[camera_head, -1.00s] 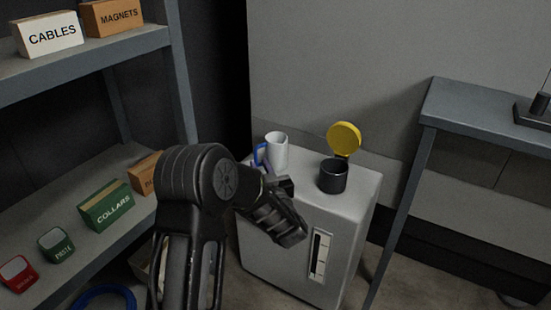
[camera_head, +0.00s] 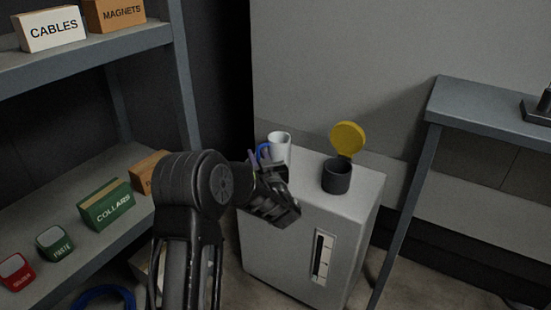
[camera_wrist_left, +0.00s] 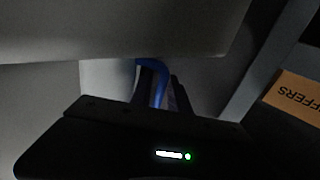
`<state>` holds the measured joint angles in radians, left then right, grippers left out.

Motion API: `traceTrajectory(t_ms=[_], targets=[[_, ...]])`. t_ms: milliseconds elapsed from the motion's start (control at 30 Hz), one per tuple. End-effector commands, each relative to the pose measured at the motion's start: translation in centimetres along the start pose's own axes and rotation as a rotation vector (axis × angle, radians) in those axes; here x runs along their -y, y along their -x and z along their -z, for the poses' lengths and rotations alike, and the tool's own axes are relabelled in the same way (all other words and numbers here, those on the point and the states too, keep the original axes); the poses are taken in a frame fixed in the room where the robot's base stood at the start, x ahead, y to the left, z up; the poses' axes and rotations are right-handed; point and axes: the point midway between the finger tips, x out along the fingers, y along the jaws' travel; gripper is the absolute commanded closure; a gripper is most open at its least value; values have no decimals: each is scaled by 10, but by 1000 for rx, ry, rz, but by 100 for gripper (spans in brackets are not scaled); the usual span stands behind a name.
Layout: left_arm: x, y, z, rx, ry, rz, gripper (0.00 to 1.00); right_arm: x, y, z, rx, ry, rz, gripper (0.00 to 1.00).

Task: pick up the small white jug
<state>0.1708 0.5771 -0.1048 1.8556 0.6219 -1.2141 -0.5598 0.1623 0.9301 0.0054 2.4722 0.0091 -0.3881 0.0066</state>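The small white jug (camera_head: 281,145) with a blue handle stands upright at the back left of a grey cabinet top. Its lower part is partly hidden by my gripper in the head view. My left gripper (camera_head: 264,163) is at the handle side of the jug, its fingers apart. In the left wrist view, the blue handle (camera_wrist_left: 152,64) shows between the dark fingertips (camera_wrist_left: 161,88), and the white jug body (camera_wrist_left: 105,78) lies behind. I cannot tell whether the fingers touch the handle. My right gripper is out of view.
A dark canister (camera_head: 337,177) with a raised yellow lid (camera_head: 348,138) stands right of the jug on the cabinet (camera_head: 353,212). A shelf with labelled boxes, including a green COLLARS box (camera_head: 107,205), is at left. A grey table (camera_head: 480,110) is at right.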

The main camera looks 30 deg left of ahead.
Motion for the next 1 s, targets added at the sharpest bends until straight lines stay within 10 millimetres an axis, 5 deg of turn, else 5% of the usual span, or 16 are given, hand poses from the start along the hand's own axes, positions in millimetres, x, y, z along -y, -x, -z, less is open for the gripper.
traceTrajectory(t_ms=[200, 767, 1000], targets=[[0, -19, -1, 0, -1, -1, 78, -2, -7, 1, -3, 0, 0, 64], [0, -18, 0, 1, -1, -1, 78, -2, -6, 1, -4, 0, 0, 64], [0, -18, 0, 1, -1, -1, 98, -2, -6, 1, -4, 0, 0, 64]])
